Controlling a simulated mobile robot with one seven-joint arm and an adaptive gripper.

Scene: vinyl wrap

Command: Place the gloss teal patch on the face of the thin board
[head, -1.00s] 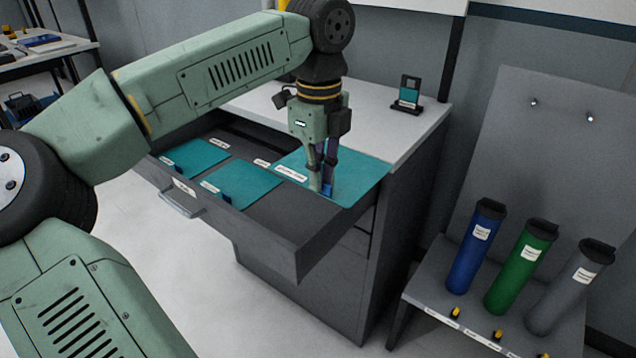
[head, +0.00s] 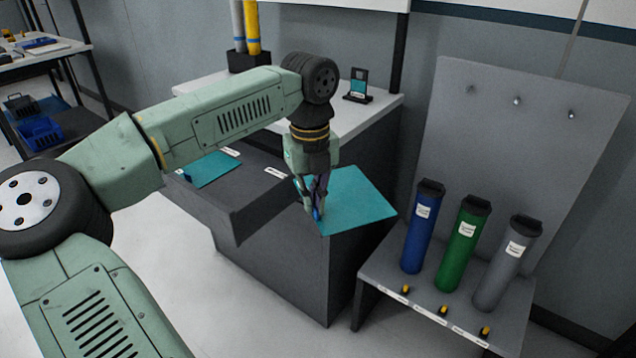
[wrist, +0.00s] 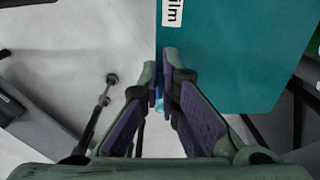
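A teal patch (head: 355,200) hangs from my gripper (head: 317,208), flat and tilted, to the right of the drawer. In the wrist view my gripper (wrist: 160,82) is shut on a small blue tab at the edge of the patch (wrist: 240,55). A white label there is cut off and reads "ilm", so I cannot tell whether this is the gloss one. Another teal patch (head: 212,169) lies in the drawer, partly hidden by my arm. I cannot make out which thing is the thin board.
The grey drawer (head: 255,200) stands open from its cabinet. A small dark stand (head: 359,86) is on the worktop. At right, blue (head: 423,228), green (head: 461,245) and grey (head: 507,265) tubes stand on a low bench before a leaning grey panel (head: 525,150) with pegs.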

